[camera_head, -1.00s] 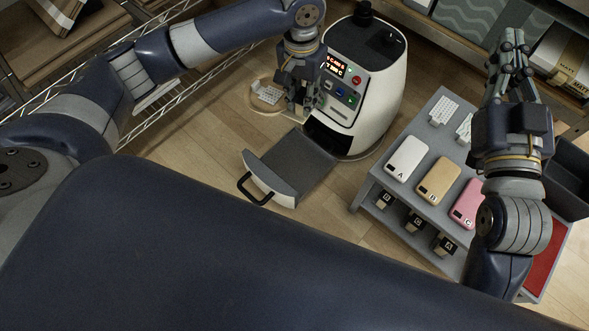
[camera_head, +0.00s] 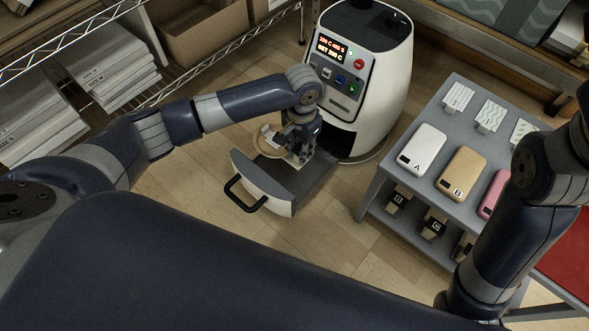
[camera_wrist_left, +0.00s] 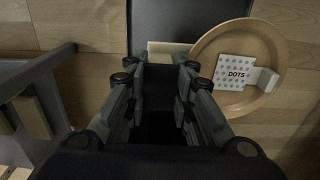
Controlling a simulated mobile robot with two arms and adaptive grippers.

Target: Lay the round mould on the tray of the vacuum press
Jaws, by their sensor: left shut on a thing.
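My left gripper (camera_head: 301,157) is over the pulled-out tray (camera_head: 305,184) of the white vacuum press (camera_head: 374,70), low near the tray's inner left side. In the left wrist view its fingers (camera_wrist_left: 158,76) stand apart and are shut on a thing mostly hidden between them. A pale cream edge (camera_wrist_left: 167,48) shows just beyond the fingertips, apparently part of the held mould; its round shape cannot be seen. Whether it touches the tray cannot be told. My right gripper is out of view; only its arm shows.
A round tan disc (camera_wrist_left: 203,55) beside the tray bears a DOTS card (camera_wrist_left: 237,73) with a pale tab. A grey table at right holds white (camera_head: 422,150), tan (camera_head: 462,174) and pink cases, with cards behind. Wire shelving stands at back left.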

